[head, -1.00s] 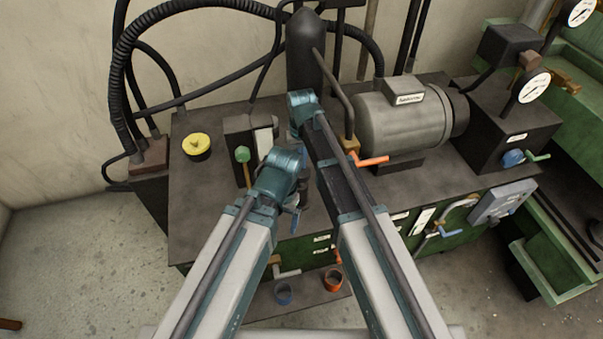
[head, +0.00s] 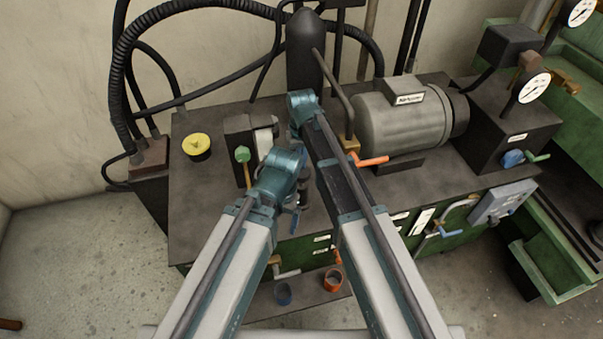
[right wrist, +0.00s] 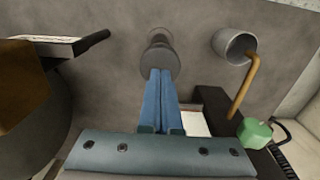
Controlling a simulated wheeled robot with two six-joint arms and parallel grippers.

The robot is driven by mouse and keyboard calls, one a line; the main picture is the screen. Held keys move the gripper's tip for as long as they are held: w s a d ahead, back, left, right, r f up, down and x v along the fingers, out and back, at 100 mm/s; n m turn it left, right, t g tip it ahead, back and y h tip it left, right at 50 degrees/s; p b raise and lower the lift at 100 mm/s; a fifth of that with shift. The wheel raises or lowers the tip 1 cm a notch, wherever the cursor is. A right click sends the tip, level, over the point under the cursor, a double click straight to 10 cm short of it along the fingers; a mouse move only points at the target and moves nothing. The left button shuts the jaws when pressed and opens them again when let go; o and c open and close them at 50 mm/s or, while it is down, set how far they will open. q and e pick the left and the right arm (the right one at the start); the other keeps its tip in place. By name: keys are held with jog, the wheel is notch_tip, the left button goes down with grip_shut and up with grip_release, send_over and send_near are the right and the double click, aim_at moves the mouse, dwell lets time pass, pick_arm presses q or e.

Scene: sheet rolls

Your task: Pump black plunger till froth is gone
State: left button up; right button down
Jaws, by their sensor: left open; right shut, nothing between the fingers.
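A dark grey round-headed post (right wrist: 158,60), which looks like the plunger, stands on the grey top in the right wrist view. My right gripper (right wrist: 166,74) is shut and empty, with its blue fingertips over or against the post's near edge; I cannot tell whether they touch. My left gripper (head: 295,220) is open and empty, low at the front edge of the bench. I cannot make out any froth.
A green knob (head: 242,154) and yellow cap (head: 196,145) are on the left of the bench top (head: 205,205). A grey motor (head: 400,120) and orange-handled valve (head: 372,161) are at right.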

aim_at(302, 171)
jog(key=shift+f, duration=0.15)
notch_tip(302, 171, down, 5)
jog(key=b, duration=0.5)
jog(key=shift+f+b, duration=0.15)
jog(key=shift+b, duration=0.15)
dwell(0.3)
notch_tip(302, 171, up, 6)
jog(key=p, duration=0.5)
jog(key=shift+f+p, duration=0.1)
jog(key=shift+p, duration=0.3)
jog(key=shift+f, duration=0.15)
dwell(0.8)
